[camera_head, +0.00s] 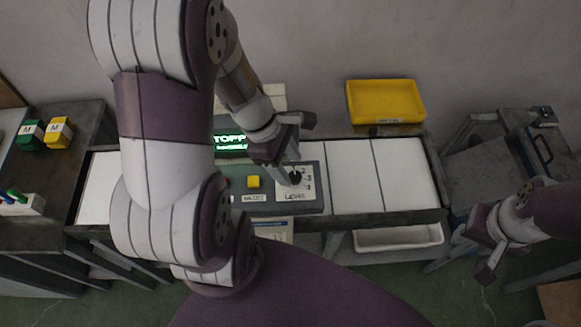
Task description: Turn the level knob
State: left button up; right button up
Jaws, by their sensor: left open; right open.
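The level knob (295,178) is a small black dial on a white plate (298,196) lettered LEVEL, with numbers such as 2, 3 and 4 beside it. The plate is on a grey control panel (238,184). My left gripper (288,160) is open, just above and beside the knob, and hides part of it. I cannot tell whether its fingers touch the knob. My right gripper (482,262) is open and empty at the lower right, away from the panel.
A green lit display (230,143) is partly behind my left arm. A yellow tray (386,101) stands behind the conveyor (406,172). A white bin (398,237) is below. Green and yellow M blocks (59,132) are at left.

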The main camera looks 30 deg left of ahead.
aim_at(295, 176)
pick_arm(q)
jog(key=shift+w+d+f, duration=0.15)
jog(key=shift+w+f, duration=0.05)
jog(key=shift+f, duration=0.6)
jog(key=shift+d+f, duration=0.15)
jog(key=shift+f, duration=0.1)
jog(key=shift+s+d, duration=0.3)
jog(key=shift+s, duration=0.05)
jog(key=shift+w+a, duration=0.15)
jog(key=shift+w, duration=0.05)
grip_shut()
jog(key=c, duration=1)
grip_release()
jog(key=shift+c, duration=0.2)
